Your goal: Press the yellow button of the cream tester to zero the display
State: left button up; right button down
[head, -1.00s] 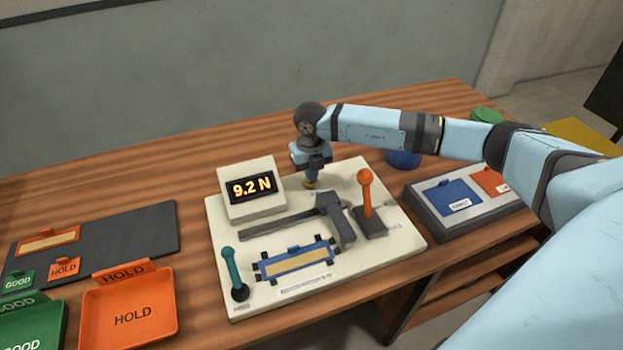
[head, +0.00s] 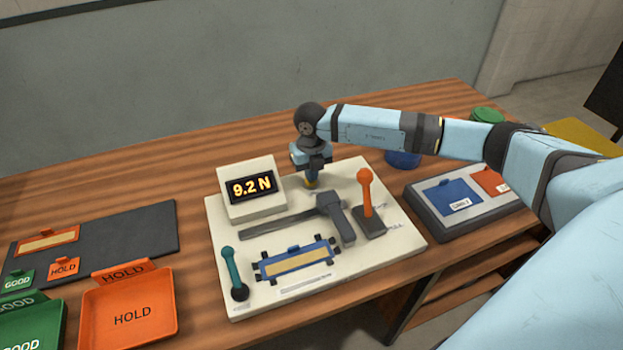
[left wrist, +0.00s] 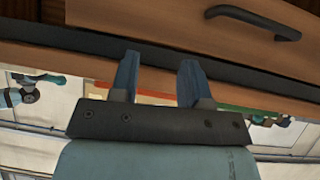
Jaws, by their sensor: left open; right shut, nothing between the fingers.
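The cream tester (head: 210,270) lies on the wooden table, with its display (head: 250,188) reading 9.2 N. The yellow button (head: 311,184) is at the tester's back, mostly hidden under my right gripper (head: 312,178). The right gripper points down with its fingers shut and empty, right at the button. I cannot tell how far the button is pressed in. My left gripper is outside the head view. In the left wrist view, the left gripper (left wrist: 157,80) is open and empty, near a wooden drawer front.
The tester carries an orange-knobbed lever (head: 366,195), a teal lever (head: 234,270) and a blue-framed film piece (head: 295,250). An orange HOLD tray (head: 130,335) and a green tray (head: 30,330) stand left. A grey panel (head: 440,228) stands right.

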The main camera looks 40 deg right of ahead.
pick_arm(q)
jog(key=shift+f, duration=0.15)
pick_arm(e)
jog(key=shift+f, duration=0.4)
dwell(0.6)
jog(key=shift+r+p, duration=0.55)
jog(key=shift+r, duration=0.4)
jog(key=shift+r+p, duration=0.9)
jog(key=shift+r, duration=0.45)
notch_tip(320, 180, up, 2)
jog(key=shift+r+p, duration=0.1)
jog(key=shift+p, duration=0.55)
jog(key=shift+r+p, duration=0.4)
jog(key=shift+r, duration=0.15)
pick_arm(q)
jog(key=r, duration=0.1)
jog(key=r+p, duration=0.1)
jog(key=r, duration=0.1)
jog(key=shift+s+a+r, duration=0.2)
jog(key=shift+a, duration=0.2)
pick_arm(e)
notch_tip(320, 180, up, 2)
jog(key=shift+r, duration=0.1)
pick_arm(q)
jog(key=shift+s+d, duration=0.1)
jog(key=shift+d, duration=0.05)
